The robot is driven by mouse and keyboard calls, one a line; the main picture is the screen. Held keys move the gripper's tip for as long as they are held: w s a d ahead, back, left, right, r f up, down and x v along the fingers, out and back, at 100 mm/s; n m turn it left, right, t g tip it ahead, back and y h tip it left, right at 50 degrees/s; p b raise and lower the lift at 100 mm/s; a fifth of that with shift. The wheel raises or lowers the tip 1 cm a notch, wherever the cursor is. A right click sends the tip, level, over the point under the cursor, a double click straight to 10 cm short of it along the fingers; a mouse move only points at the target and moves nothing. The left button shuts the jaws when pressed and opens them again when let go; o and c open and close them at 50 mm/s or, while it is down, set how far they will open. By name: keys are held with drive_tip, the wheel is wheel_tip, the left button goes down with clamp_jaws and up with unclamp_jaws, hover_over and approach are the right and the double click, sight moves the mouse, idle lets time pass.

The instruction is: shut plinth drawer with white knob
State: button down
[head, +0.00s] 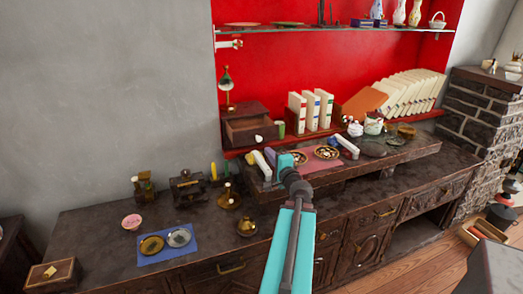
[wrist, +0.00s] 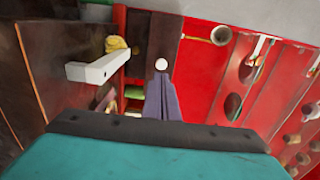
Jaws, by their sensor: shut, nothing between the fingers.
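A small dark wooden plinth (head: 246,108) stands against the red wall. Its drawer (head: 240,136) is pulled out, with the open top of the drawer showing. The white knob (head: 258,138) is on the drawer front. In the wrist view the white knob (wrist: 161,64) is just beyond my fingertips, in front of a dark brown panel. My gripper (head: 269,152) is shut and empty, below and slightly right of the knob in the head view. Its greyish-purple fingers (wrist: 161,82) point toward the knob. I cannot tell whether they touch it.
A white bar-shaped piece (head: 261,165) is close left of my fingers. A green cup (head: 280,129) and upright white books (head: 312,110) are right of the drawer. A lamp-like ornament (head: 226,85) stands behind the plinth.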

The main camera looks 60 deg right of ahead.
sight(260, 140)
drive_tip(key=shift+w+d+f+b, duration=0.15)
drive_tip(key=shift+w+d+b, duration=0.4)
drive_tip(key=shift+b, duration=0.55)
drive_tip(key=shift+w+d+r, duration=0.1)
drive_tip(key=shift+w+r, duration=0.1)
drive_tip(key=shift+w, duration=0.1)
drive_tip(key=shift+p+x, duration=1)
drive_tip(key=shift+x, duration=1.95)
